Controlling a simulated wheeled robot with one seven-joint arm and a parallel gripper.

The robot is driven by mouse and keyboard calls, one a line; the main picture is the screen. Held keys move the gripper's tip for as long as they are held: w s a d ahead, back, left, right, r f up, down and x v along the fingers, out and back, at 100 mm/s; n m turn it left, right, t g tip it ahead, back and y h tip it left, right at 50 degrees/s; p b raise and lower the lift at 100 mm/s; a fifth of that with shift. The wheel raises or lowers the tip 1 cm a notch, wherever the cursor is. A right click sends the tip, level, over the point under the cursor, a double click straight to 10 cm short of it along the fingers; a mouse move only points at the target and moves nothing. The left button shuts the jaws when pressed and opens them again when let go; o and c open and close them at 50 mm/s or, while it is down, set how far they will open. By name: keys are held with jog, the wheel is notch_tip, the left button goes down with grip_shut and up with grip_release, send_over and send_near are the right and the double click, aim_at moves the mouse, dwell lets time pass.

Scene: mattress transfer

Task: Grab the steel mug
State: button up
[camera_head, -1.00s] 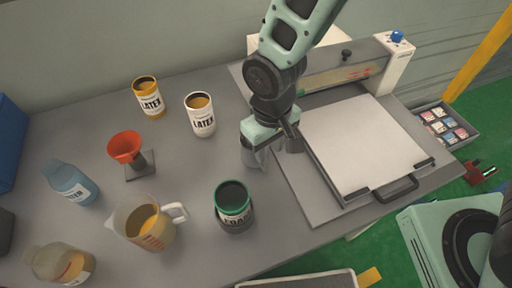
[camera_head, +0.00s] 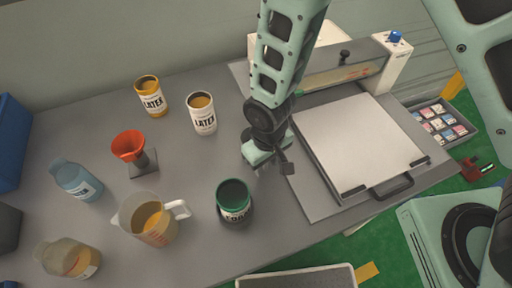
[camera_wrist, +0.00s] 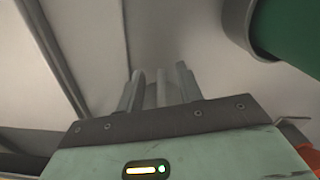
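I cannot make out a steel mug for sure in either view. My gripper (camera_head: 268,163) hangs over the table between the green-rimmed can (camera_head: 234,201) and the grey board of the press. In the wrist view the grey fingers (camera_wrist: 160,92) stand close together, with narrow grey shapes between them. I cannot tell whether they hold anything. A large green round form with a grey rim (camera_wrist: 285,32) fills the upper right of the wrist view.
On the table (camera_head: 190,165) stand two latex cans (camera_head: 150,96) (camera_head: 202,114), a red funnel (camera_head: 128,146), a measuring jug (camera_head: 150,218), a blue bottle (camera_head: 77,181) and an amber bottle (camera_head: 68,259). A press with a pale plate (camera_head: 355,140) lies right of my gripper.

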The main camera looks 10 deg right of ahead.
grip_shut()
jog(key=shift+r, duration=0.1)
